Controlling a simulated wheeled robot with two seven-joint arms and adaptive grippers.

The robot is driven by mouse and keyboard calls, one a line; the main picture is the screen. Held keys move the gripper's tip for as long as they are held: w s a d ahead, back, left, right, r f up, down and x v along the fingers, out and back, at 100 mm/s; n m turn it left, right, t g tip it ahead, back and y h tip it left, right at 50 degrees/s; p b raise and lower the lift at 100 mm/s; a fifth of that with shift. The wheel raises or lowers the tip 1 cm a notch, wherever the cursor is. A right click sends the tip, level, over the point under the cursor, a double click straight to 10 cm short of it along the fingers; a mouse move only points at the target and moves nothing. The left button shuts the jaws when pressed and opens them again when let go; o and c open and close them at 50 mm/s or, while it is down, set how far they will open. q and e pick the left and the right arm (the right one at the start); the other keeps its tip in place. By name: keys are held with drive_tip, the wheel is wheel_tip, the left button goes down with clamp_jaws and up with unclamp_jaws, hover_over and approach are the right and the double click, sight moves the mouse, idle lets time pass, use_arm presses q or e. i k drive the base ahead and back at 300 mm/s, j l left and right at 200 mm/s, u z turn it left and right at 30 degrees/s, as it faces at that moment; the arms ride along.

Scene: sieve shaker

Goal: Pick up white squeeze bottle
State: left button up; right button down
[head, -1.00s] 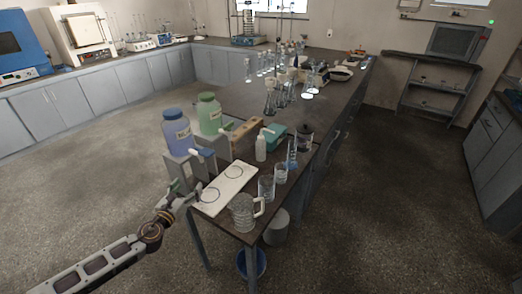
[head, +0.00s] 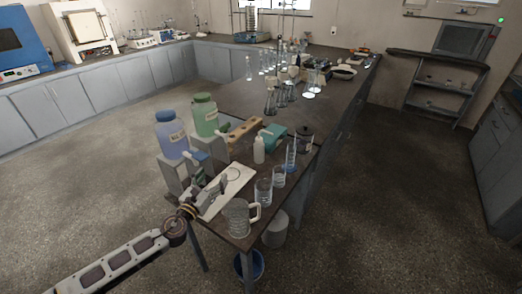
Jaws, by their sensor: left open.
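The white squeeze bottle (head: 259,149) stands upright on the bench in the head view. It is right of the green-topped jug and left of the blue-tinted cylinder. My left gripper (head: 222,184) is open and empty over the white board (head: 238,178) at the near end of the bench. It is in front of the bottle and to its left, clearly apart from it. My right gripper does not show.
Beakers (head: 264,191) and a glass mug (head: 239,218) stand along the near right edge. A blue jug (head: 171,135) and a green jug (head: 205,115) sit on stands at left. A wooden block (head: 243,131) and teal box (head: 273,135) are behind the bottle.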

sight(259, 145)
drive_tip(key=i+l, duration=0.7)
